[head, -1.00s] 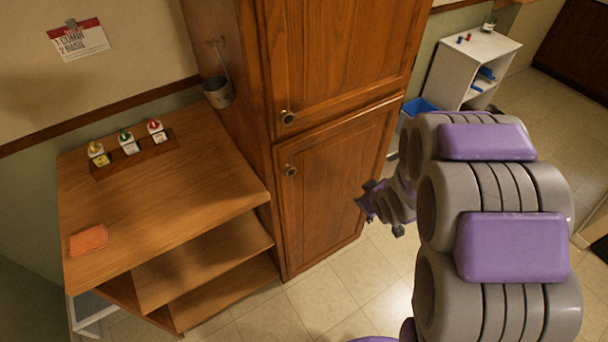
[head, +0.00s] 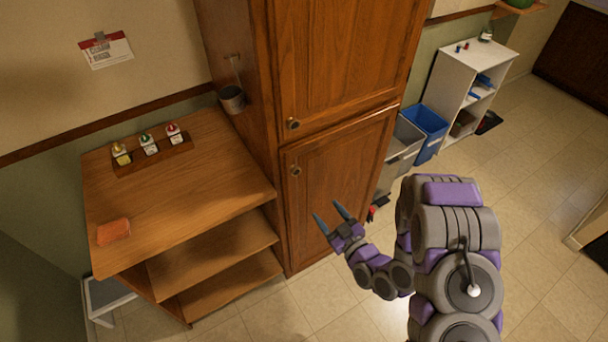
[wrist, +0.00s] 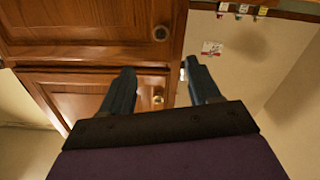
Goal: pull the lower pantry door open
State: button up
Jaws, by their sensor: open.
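The lower pantry door (head: 335,190) is a brown wood panel, shut, below the upper pantry door (head: 340,60). My gripper (head: 331,216) is open and empty in front of the lower door, below and right of the knob in the head view. In the wrist view the two dark fingers (wrist: 162,92) are apart. Nothing touches the knob that I can see.
A wooden shelf unit (head: 190,185) stands left of the pantry, with several small bottles in a rack (head: 150,155) and an orange sponge (head: 113,231). Grey (head: 402,150) and blue (head: 430,128) bins stand right.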

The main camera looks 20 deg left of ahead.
aim_at(297, 174)
jog(key=x, duration=1.7)
jog(key=shift+w+a, duration=0.1)
jog(key=shift+a, duration=0.25)
jog(key=shift+c, duration=0.3)
grip_shut()
